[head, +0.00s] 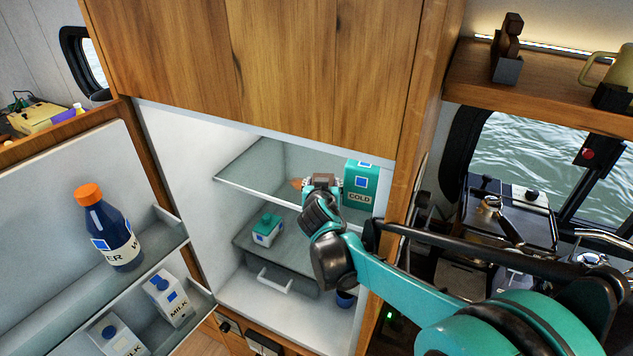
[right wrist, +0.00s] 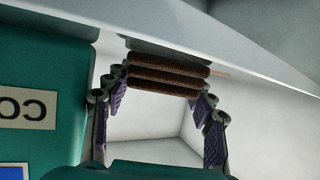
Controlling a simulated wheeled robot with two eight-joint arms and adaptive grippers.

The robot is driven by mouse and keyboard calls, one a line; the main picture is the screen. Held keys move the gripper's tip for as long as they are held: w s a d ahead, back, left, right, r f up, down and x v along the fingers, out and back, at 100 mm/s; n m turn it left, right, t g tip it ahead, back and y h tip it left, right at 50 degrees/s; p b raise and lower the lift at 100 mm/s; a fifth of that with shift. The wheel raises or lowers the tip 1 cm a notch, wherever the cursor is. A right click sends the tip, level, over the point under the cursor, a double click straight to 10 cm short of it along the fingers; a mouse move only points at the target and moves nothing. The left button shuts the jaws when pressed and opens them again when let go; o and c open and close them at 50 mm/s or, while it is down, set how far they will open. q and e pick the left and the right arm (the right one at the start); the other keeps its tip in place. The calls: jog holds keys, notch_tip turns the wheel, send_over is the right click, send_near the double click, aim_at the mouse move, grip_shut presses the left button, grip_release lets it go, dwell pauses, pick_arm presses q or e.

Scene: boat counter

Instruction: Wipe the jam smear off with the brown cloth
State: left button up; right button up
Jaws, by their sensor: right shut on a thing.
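My right gripper (head: 320,184) is inside the open fridge, at the upper glass shelf (head: 245,188). It is shut on the folded brown cloth (right wrist: 168,77), which shows as stacked ribbed layers between the fingers in the right wrist view. In the head view only a bit of the cloth (head: 322,178) shows past the gripper. A small orange-brown patch (head: 297,184) shows just left of the gripper at shelf level; I cannot tell for sure whether it is the jam smear. My left gripper is out of view.
A teal carton marked COLD (head: 361,187) stands close to the right of my gripper. A smaller teal carton (head: 267,229) is lower down, above a drawer (head: 275,262). The open fridge door (head: 60,215) at left holds a blue bottle (head: 112,235) and milk cartons (head: 168,298).

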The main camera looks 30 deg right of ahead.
aim_at(290, 181)
jog(key=shift+w+a, duration=0.1)
jog(key=shift+w, duration=0.1)
jog(key=shift+w+a+b, duration=0.35)
jog(key=shift+w+a, duration=0.65)
jog(key=shift+w, duration=0.3)
jog(key=shift+w+a+f+b, duration=0.1)
jog(key=shift+w+a+b, duration=0.3)
jog(key=shift+w+a, duration=0.7)
jog(key=shift+w, duration=0.1)
jog(key=shift+w+a, duration=1)
jog(key=shift+w, duration=0.3)
jog(key=shift+r, duration=0.2)
jog(key=shift+d+r+p, duration=0.1)
jog(key=shift+r+p, duration=0.7)
jog(key=shift+r, duration=0.4)
